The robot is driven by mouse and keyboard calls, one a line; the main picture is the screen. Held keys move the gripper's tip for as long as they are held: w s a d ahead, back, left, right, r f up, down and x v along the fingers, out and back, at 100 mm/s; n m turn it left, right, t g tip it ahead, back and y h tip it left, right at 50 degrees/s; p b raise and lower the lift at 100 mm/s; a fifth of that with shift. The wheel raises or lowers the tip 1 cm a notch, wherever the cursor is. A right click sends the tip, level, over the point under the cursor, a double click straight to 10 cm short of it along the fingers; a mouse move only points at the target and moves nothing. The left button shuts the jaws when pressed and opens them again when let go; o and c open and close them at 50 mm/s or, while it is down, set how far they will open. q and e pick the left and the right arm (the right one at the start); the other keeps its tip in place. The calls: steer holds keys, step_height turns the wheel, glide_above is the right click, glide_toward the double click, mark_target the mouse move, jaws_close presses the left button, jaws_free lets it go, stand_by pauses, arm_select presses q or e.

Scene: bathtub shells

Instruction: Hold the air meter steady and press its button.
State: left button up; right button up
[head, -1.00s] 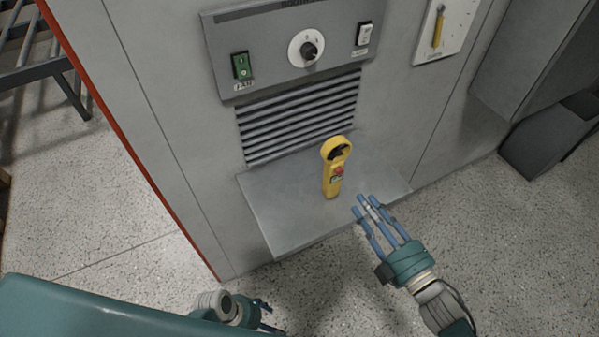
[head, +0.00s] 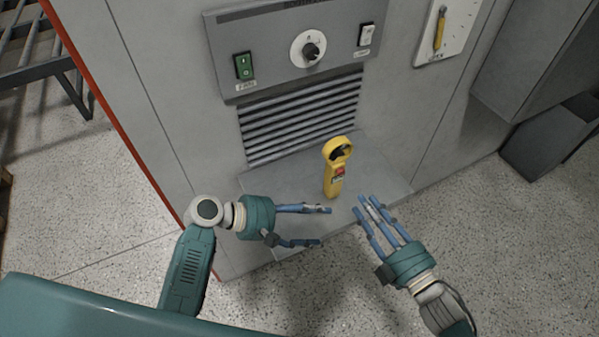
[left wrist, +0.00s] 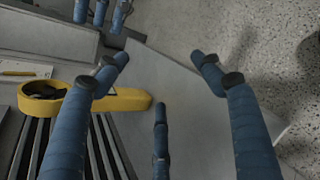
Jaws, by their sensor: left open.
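The yellow air meter (head: 335,180) stands upright on the grey shelf (head: 268,190), with a dark round fan at its top and a red button on its face. In the left wrist view the meter (left wrist: 128,100) shows beyond the fingers, and its button is not visible there. My left gripper (head: 320,226) is open and empty, to the left of and in front of the meter's lower part. It also shows in the left wrist view (left wrist: 165,75) with its fingers spread. My right gripper (head: 368,205) is to the right of the meter, apart from it, with its fingers extended and nothing between them.
Behind the shelf is a louvred vent (head: 300,120). Above it a control panel (head: 285,70) carries a green switch, a dial and a white switch. A white plate with a yellow lever (head: 439,30) is at upper right. The speckled floor (head: 480,220) is clear.

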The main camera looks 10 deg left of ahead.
mark_target(326, 171)
arm_select(q)
steer(key=w+a+r+n+t, duration=0.35)
steer(key=w+r+n, duration=0.25)
steer(key=w+n, duration=0.35)
steer(key=shift+m+g, duration=0.25)
steer(key=shift+m, duration=0.1)
steer(key=x, duration=1)
steer(key=shift+w+a, duration=0.2)
steer(key=c, duration=1.2)
steer(key=shift+c, duration=0.9)
arm_select(e)
steer(key=shift+c, duration=0.8)
jaws_close()
arm_select(q)
steer(key=shift+f, duration=0.1)
